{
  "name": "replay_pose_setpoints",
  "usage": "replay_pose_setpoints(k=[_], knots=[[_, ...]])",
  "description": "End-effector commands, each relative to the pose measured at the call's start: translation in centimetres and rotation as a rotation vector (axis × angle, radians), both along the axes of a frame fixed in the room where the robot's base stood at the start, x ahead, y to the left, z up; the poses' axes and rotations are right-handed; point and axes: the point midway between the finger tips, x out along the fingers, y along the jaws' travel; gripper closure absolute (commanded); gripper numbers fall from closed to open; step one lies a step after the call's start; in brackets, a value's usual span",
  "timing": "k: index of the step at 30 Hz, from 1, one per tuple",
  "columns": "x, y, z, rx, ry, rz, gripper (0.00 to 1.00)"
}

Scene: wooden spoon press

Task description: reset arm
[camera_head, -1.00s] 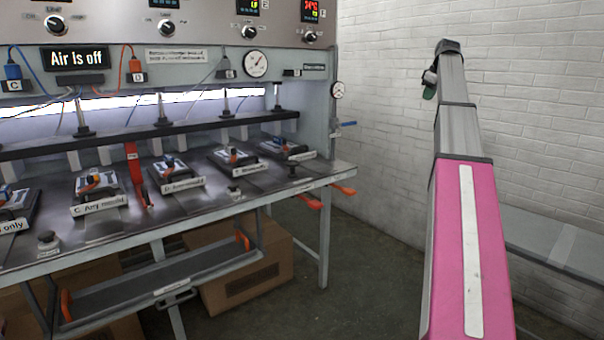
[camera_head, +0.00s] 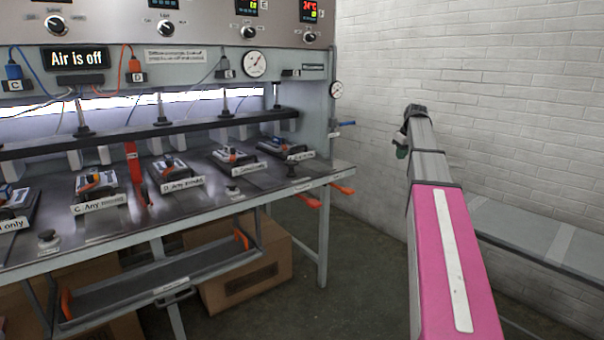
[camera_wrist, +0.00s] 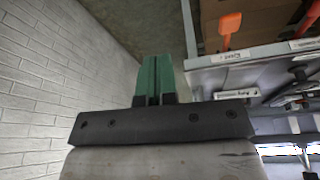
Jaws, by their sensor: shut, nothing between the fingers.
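My gripper (camera_wrist: 153,80) shows in the wrist view with its two green fingers pressed together and nothing between them. In the head view my gripper (camera_head: 402,150) is a small green tip at the far end of my pink and grey arm, in front of the white brick wall and right of the press bench. It is apart from the bench and touches nothing that I can see. Most of it is hidden behind the end of the arm in the head view.
The press bench (camera_head: 330,179) with several labelled moulds stands at the left. Orange handles (camera_head: 342,188) jut from its right edge. A grey bench (camera_head: 545,235) runs along the brick wall (camera_head: 480,60) at the right. A cardboard box (camera_head: 250,280) sits under the press. Floor between is clear.

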Motion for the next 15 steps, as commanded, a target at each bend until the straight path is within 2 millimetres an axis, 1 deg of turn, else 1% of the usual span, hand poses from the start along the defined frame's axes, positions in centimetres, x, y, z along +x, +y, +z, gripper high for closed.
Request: replay_pose_setpoints(k=[1,2,3,5,6,8,9,11,12,14,15], knots=[[-1.6,1.5,-3.0,0.007,0.02,-0.019,1.0],[-2.1,2.2,-4.5,0.008,0.028,-0.033,1.0],[-2.8,3.1,-6.4,0.011,0.041,-0.052,1.0],[-4.0,4.4,-9.2,0.013,0.06,-0.079,1.0],[-4.8,5.3,-11.0,0.016,0.071,-0.098,1.0],[-6.2,6.7,-13.7,0.019,0.089,-0.125,1.0],[-7.1,7.5,-15.4,0.019,0.101,-0.143,1.0],[-8.7,8.8,-17.9,0.019,0.119,-0.17,1.0],[-9.7,9.6,-19.5,0.019,0.13,-0.188,1.0],[-11.4,10.8,-21.8,0.019,0.147,-0.214,1.0],[-12.5,11.6,-23.4,0.017,0.158,-0.231,1.0]])
